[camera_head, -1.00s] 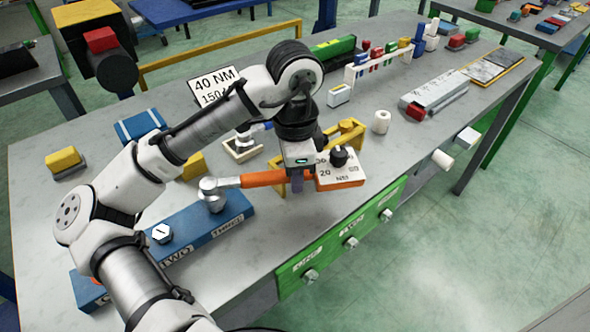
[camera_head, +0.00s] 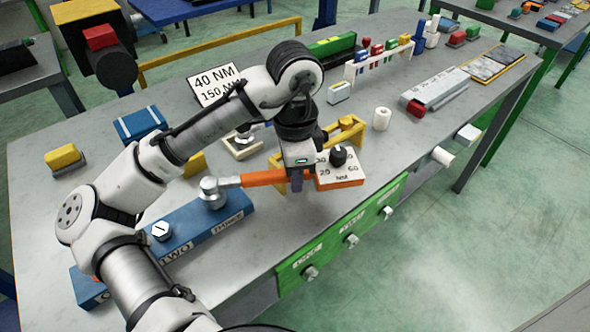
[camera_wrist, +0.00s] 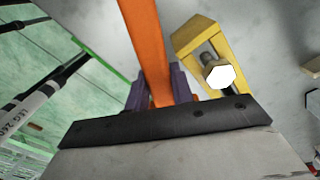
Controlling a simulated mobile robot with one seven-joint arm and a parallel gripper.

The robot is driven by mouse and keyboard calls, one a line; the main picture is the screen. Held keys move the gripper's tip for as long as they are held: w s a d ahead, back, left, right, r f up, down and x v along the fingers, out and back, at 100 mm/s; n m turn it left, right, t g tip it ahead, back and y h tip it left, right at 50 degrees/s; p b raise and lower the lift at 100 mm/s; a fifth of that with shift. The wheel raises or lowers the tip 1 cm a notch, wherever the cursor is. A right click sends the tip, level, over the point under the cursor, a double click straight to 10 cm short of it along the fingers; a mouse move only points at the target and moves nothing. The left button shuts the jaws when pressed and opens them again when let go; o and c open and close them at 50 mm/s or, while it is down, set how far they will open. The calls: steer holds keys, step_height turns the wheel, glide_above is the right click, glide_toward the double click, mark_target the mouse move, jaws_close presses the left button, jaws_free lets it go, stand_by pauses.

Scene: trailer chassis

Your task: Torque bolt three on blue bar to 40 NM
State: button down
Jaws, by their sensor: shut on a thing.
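The blue bar (camera_head: 187,232) lies on the bench with bolt labels; TWO and THREE are readable. A bolt (camera_head: 161,231) stands bare by the label TWO. The torque wrench (camera_head: 262,178) has an orange handle, which also fills the top of the wrist view (camera_wrist: 146,40). Its silver head (camera_head: 210,188) sits over the bar's end by the label THREE and hides the bolt there. My gripper (camera_head: 296,183) is shut around the orange handle; its purple fingers flank it in the wrist view. The wrench's dial box (camera_head: 341,174) has a black knob and marks 20 and 60.
A sign (camera_head: 213,85) reads 40 NM and 150, partly hidden by my arm. A yellow stand (camera_head: 346,131) is close behind the handle. A white roll (camera_head: 382,118) stands farther right.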

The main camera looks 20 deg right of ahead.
steer(key=shift+f, duration=0.4)
stand_by(0.5)
steer(key=c, duration=1.7)
jaws_free()
steer(key=shift+c, duration=0.2)
jaws_close()
